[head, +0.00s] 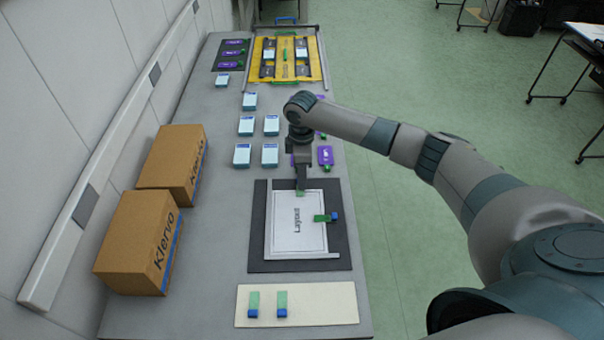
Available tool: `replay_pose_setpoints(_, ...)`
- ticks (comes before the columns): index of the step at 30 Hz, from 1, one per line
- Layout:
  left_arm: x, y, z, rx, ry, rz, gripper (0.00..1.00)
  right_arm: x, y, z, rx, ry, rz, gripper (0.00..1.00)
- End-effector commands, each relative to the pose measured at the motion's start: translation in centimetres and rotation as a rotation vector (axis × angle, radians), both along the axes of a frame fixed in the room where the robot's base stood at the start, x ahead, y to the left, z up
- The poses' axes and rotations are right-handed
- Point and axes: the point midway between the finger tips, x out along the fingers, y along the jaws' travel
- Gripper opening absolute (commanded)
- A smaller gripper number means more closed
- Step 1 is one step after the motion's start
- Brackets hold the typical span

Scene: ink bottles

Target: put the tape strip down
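My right gripper (302,186) points down at the top edge of a white sheet marked "Layout" (297,238). A small green piece of a tape strip (300,193) shows at its fingertips, and the gripper appears shut on it; the rest of the strip is hidden. The strip's end is at or just above the sheet's edge; I cannot tell if it touches. Two more strips, one left (254,301) and one right (282,301), lie on a cream board. My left gripper is out of view.
The sheet lies on a dark mat (258,258); the cream board (335,303) is in front. Two cardboard boxes (130,235) stand along the left wall. Several light blue and purple boxes lie behind my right gripper, and a yellow tray (286,82) stands at the far end.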

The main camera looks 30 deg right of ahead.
Motion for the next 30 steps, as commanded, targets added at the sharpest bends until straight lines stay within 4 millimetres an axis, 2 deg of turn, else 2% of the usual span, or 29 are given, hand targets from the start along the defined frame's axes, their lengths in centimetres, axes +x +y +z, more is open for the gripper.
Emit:
replay_pose_setpoints(8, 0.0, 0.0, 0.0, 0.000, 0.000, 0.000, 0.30, 0.0, 0.0, 0.3, 0.000, 0.000, 0.000, 0.30)
replay_pose_setpoints(13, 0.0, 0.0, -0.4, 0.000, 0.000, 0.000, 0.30, 0.1, 0.0, 1.4, 0.001, -0.002, -0.001, 0.30)
replay_pose_setpoints(17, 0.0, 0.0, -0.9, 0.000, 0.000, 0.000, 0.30, 0.1, 0.0, 3.1, 0.000, -0.003, 0.001, 0.30)
replay_pose_setpoints(30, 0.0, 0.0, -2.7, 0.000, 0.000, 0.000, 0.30, 0.1, 0.0, 10.5, 0.001, -0.002, 0.000, 0.30)
